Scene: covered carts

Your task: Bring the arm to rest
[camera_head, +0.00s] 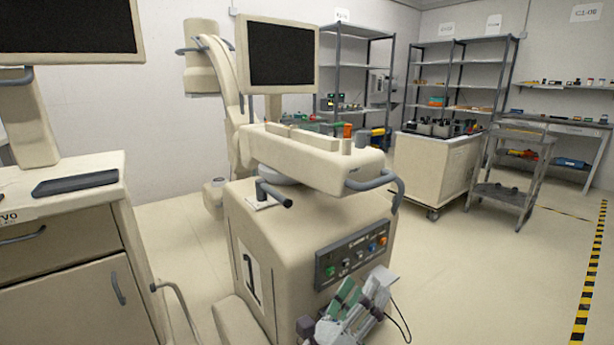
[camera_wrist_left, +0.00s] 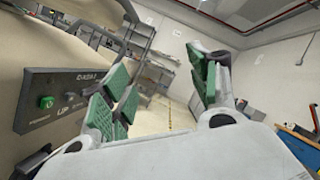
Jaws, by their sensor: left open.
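My left gripper (camera_head: 350,292) shows at the bottom middle of the head view, in front of the beige cart's control panel (camera_head: 352,256). Its green-padded fingers are apart with nothing between them. In the left wrist view the gripper (camera_wrist_left: 165,95) has its green pads spread wide, with open room seen between them. The same control panel (camera_wrist_left: 60,98), with a lit green button, stands to the left of the fingers there. Whether any part of the gripper touches the cart cannot be told. My right gripper is not in view.
The beige cart (camera_head: 270,240) with a monitor (camera_head: 280,55) and a grey handle (camera_head: 375,183) stands close in front. A second cabinet (camera_head: 70,270) with a keyboard is at left. A wheeled cart (camera_head: 435,172), a trolley (camera_head: 510,165) and shelves stand behind. Floor at right is clear.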

